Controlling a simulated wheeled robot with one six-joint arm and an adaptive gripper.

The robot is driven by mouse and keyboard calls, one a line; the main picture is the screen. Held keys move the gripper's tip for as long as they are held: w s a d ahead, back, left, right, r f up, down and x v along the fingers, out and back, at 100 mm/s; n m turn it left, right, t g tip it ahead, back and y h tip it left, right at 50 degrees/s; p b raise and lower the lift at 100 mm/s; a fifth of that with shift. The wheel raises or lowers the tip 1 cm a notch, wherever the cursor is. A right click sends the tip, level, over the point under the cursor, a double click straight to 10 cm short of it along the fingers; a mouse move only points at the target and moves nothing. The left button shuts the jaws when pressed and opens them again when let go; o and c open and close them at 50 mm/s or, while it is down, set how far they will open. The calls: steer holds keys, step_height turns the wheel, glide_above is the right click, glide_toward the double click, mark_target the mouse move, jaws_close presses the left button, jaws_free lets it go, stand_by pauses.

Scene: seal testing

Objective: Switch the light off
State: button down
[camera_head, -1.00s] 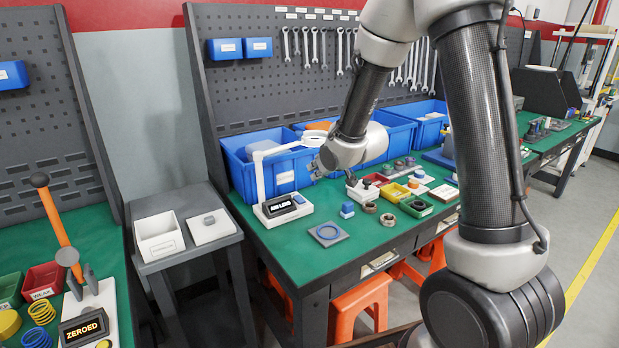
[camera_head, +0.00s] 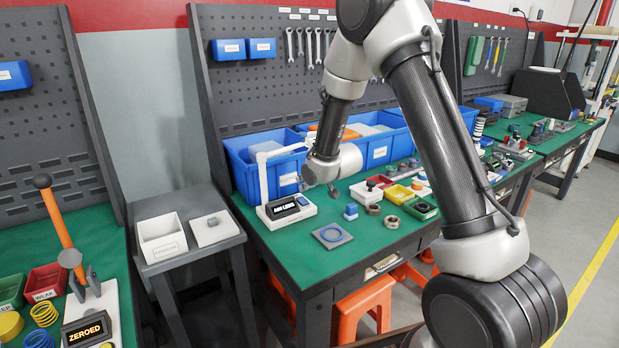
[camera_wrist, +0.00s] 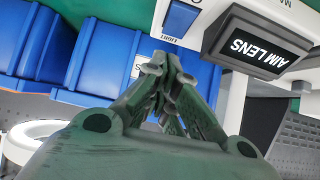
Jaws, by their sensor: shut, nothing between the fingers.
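The lamp stands on the green bench. Its white base (camera_head: 273,218) carries a dark display (camera_head: 284,208) reading "AIM LENS" and a blue rocker switch (camera_head: 302,200). In the wrist view the blue switch (camera_wrist: 181,19), marked LIGHT, is at the top, beside the display (camera_wrist: 257,48). The white lamp post (camera_head: 263,180) rises from the base; its ring head (camera_wrist: 30,138) shows in the wrist view's lower left and is mostly hidden in the head view. My gripper (camera_wrist: 166,62) is shut and empty, its tips close to the switch; I cannot tell whether they touch.
Blue bins (camera_head: 287,172) stand behind the lamp. A grey plate with a blue ring (camera_head: 332,235), a small blue-topped block (camera_head: 351,211) and coloured trays (camera_head: 398,194) lie to the right. Bare green bench shows in front of the lamp base.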

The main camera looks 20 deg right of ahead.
mark_target(306, 202)
step_height(306, 202, down, 2)
steer(key=shift+f, duration=0.25)
steer(key=shift+w, duration=0.1)
steer(key=shift+f, duration=0.15)
steer(key=shift+w+a+f, duration=0.1)
steer(key=shift+w+f, duration=0.05)
steer(key=shift+f, duration=0.05)
steer(key=shift+s, duration=0.2)
steer(key=shift+s+d, duration=0.3)
steer(key=shift+s, duration=0.35)
